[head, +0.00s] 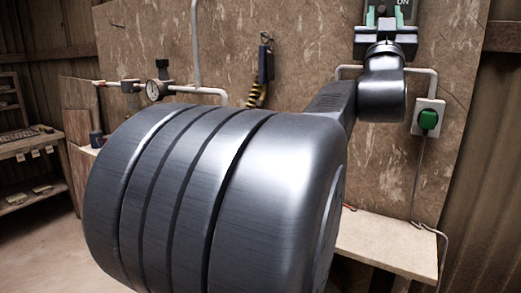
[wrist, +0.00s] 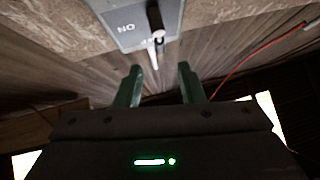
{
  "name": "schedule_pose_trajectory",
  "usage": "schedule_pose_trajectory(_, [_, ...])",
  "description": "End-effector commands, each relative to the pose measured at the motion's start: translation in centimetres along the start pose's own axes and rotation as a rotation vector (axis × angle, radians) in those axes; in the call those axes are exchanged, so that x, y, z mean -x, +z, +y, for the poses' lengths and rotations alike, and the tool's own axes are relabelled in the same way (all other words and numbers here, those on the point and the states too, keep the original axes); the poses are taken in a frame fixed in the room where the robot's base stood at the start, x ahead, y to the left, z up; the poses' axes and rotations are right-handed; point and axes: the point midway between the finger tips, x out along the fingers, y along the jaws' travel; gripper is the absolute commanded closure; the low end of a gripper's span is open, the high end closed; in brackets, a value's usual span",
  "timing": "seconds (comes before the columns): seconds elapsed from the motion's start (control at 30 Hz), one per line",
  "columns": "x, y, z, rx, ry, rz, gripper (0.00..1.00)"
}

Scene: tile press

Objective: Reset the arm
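My gripper (head: 384,14) is at the upper right of the head view, in front of a grey switch plate (head: 410,14) marked "ON". In the wrist view its two green fingers (wrist: 162,76) stand apart with nothing between them. The grey switch plate (wrist: 125,28) is ahead of the fingers at the top, its lettering upside down. A lever with a dark handle (wrist: 155,16) sticks out from the plate, just beyond the gap between the fingertips. The fingers look apart from the lever. My arm fills the middle of the head view and hides much behind it.
A white box with a green button (head: 428,120) is on the wall panel at right, above a pale shelf (head: 390,245). A pressure gauge (head: 153,90) on pipes and a hanging black handset (head: 265,62) are left. A red cable (wrist: 240,62) runs at right in the wrist view.

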Motion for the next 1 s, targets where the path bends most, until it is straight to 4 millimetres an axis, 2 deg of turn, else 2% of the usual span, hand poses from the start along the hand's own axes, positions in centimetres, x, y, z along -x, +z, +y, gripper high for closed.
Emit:
schedule_pose_trajectory(0.1, [-2.5, -0.1, 0.0, -0.001, -0.001, 0.001, 0.65])
schedule_pose_trajectory(0.5, [-9.4, -0.3, -0.1, -0.006, 0.003, 0.003, 0.65])
schedule_pose_trajectory(1.0, [-8.9, -0.3, 0.6, -0.138, 0.134, 0.041, 0.65])
